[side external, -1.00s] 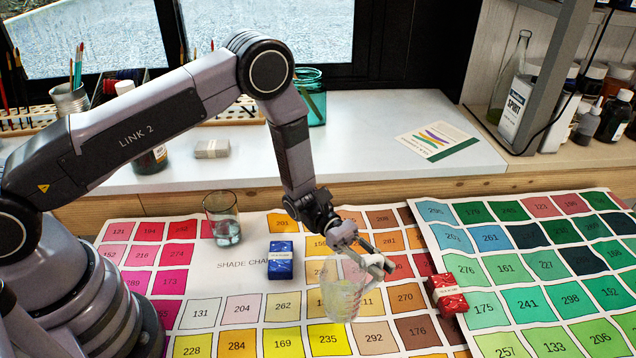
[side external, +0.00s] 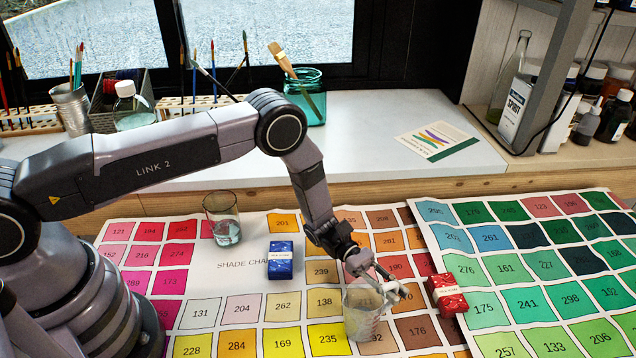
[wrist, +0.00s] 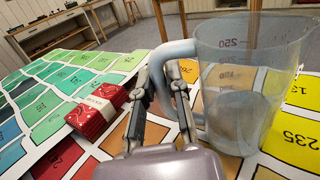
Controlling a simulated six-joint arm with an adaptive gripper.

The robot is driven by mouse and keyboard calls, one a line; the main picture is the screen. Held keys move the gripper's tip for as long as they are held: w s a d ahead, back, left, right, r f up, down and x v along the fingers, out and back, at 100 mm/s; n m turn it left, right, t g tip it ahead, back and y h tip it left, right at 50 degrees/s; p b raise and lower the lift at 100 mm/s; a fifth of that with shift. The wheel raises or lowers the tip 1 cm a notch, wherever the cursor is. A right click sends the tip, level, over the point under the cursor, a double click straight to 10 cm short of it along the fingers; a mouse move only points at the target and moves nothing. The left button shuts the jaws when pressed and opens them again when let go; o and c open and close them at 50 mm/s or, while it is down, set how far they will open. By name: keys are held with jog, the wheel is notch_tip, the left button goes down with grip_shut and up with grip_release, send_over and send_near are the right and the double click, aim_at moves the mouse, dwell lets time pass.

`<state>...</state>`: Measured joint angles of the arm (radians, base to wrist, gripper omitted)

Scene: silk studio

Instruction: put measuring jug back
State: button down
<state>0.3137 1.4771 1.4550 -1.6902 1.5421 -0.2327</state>
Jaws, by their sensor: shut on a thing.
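The clear measuring jug (side external: 362,316) stands upright over the brown and orange squares of the shade chart in the side view. In the wrist view the jug (wrist: 240,95) shows red graduation marks and a pale blue-grey handle (wrist: 178,88). My gripper (side external: 390,291) is at the jug's right side, shut on its handle; the fingers (wrist: 163,88) show beside the handle in the wrist view. Whether the jug's base touches the chart is hard to tell.
A red wrapped block (side external: 447,296) lies close to the right of my gripper. A blue block (side external: 280,261) and a glass of liquid (side external: 222,222) stand to the left. The shade chart (side external: 233,263) is mostly clear. A shelf of bottles (side external: 515,105) is at the back right.

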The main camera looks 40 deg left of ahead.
jog(key=c, duration=1.1)
grip_release()
jog(key=shift+c, duration=0.2)
